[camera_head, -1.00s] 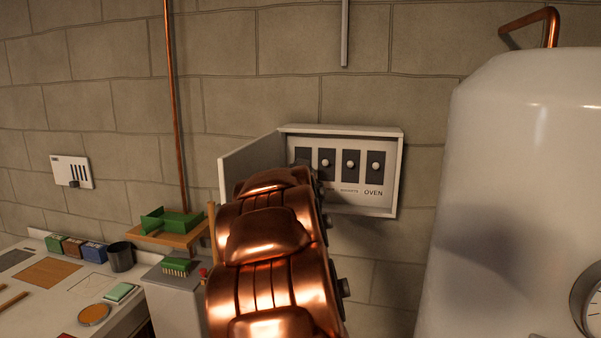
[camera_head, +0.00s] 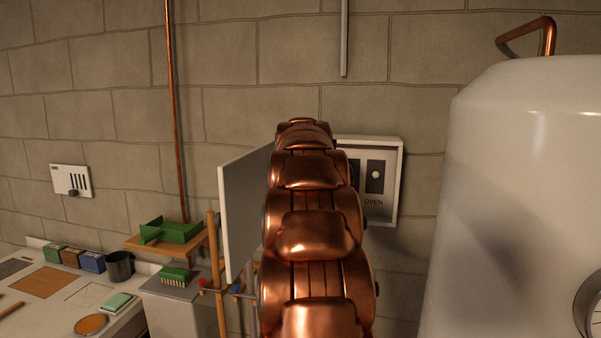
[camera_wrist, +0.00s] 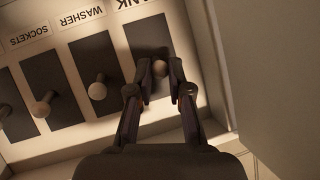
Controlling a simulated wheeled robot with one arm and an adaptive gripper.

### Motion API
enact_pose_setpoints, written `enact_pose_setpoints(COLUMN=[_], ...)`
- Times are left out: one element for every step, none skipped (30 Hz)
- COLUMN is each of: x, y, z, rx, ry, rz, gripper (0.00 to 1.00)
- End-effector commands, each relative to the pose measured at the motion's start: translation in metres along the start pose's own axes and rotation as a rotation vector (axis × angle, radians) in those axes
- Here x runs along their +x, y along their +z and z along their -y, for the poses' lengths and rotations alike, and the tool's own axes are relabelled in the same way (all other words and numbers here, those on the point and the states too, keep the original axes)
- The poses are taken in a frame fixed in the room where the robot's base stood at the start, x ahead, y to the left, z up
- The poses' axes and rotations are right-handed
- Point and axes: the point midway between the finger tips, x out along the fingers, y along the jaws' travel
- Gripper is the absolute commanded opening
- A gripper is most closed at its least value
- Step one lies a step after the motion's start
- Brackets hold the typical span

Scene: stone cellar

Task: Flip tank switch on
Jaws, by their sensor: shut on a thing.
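The switch panel (camera_head: 397,185) is an open wall box with dark switch plates and pale round knobs. In the head view only its right part shows, with the OVEN switch (camera_head: 375,174). In the wrist view the labels are upside down: SOCKETS, WASHER, and one partly cut off, ending in "NK". Under that last label is the tank switch (camera_wrist: 160,68), at the right end of the row. My gripper (camera_wrist: 161,76) is shut on its knob, one finger on each side. In the head view my arm hides the gripper and the tank switch. I cannot tell the switch's on or off position.
The box's grey door (camera_head: 243,215) stands open just left of my arm, and close to my gripper in the wrist view (camera_wrist: 275,60). A big white tank (camera_head: 520,180) stands at right. A wooden rack (camera_head: 214,260) and a cluttered worktop (camera_head: 60,310) are at left.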

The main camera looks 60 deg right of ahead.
Motion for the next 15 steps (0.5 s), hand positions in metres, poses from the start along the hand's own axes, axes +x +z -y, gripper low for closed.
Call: enact_pose_setpoints(x=[-0.0014, -0.0016, -0.0016, -0.0014, -0.0011, -0.0006, -0.0004, -0.0003, -0.0002, -0.0004, -0.0004, -0.0005, -0.0006, -0.0007, -0.0008], y=[-0.0045, -0.0056, -0.0065, -0.0063, -0.0058, -0.0052, -0.0053, -0.0056, -0.0060, -0.0064, -0.0066, -0.0069, -0.0070, -0.0070, -0.0069], z=[0.0005, 0.0008, 0.0010, 0.0009, 0.0008, 0.0006, 0.0006, 0.0008, 0.0009, 0.0011, 0.0011, 0.0012, 0.0012, 0.0012, 0.0012], rx=[0.003, 0.005, 0.006, 0.008, 0.009, 0.010, 0.011, 0.012, 0.013, 0.014, 0.014, 0.015, 0.015, 0.016, 0.016], ry=[0.001, 0.002, 0.003, 0.005, 0.006, 0.009, 0.009, 0.010, 0.010, 0.011, 0.011, 0.012, 0.012, 0.012, 0.013], rz=[0.006, 0.012, 0.019, 0.027, 0.035, 0.044, 0.049, 0.052, 0.056, 0.059, 0.061, 0.064, 0.066, 0.068, 0.070], gripper=[0.00, 0.00, 0.00, 0.00, 0.00, 0.00, 0.00, 0.00, 0.00, 0.00, 0.00, 0.00, 0.00, 0.00, 0.00])
